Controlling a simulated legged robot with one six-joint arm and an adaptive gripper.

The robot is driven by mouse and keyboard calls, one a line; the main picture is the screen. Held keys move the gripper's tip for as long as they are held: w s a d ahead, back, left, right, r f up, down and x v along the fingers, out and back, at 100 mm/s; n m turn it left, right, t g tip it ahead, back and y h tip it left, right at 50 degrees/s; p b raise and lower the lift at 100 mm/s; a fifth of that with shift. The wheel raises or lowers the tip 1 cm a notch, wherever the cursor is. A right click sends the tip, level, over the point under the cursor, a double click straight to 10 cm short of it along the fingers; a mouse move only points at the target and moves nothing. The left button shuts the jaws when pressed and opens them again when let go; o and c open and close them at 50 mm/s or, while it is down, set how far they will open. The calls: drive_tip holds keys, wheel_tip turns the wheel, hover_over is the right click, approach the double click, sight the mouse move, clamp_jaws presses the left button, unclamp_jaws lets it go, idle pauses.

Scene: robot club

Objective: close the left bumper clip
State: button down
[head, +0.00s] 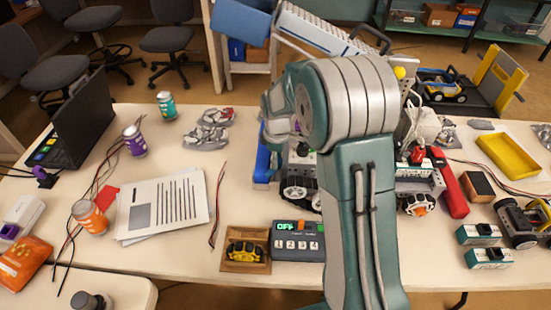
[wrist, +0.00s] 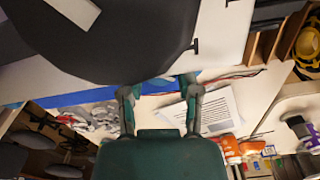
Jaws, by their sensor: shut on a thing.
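A blue bumper (head: 264,165) stands along the left side of the small wheeled robot (head: 300,190) on the table. In the wrist view it shows as a blue strip (wrist: 90,97) running behind and between my fingers. My gripper (wrist: 158,88) is shut on part of the blue bumper, its fingers apart with the blue piece between them. The fingertips are partly covered by a large dark shape. In the head view my arm hides the gripper and much of the small robot. I cannot make out the left bumper clip itself. A red bumper (head: 450,188) is on the right side.
A keypad box (head: 298,241) with a lit display and a small tray (head: 246,262) with a yellow part stand in front. A yellow tray (head: 508,157) and battery-like boxes are to the right.

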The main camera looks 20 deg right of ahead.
drive_tip(key=m, duration=0.4)
drive_tip(key=shift+s+d+f, duration=0.15)
drive_tip(key=shift+d, duration=0.05)
drive_tip(key=shift+m, duration=2.2)
drive_tip(key=shift+c, duration=1.5)
unclamp_jaws()
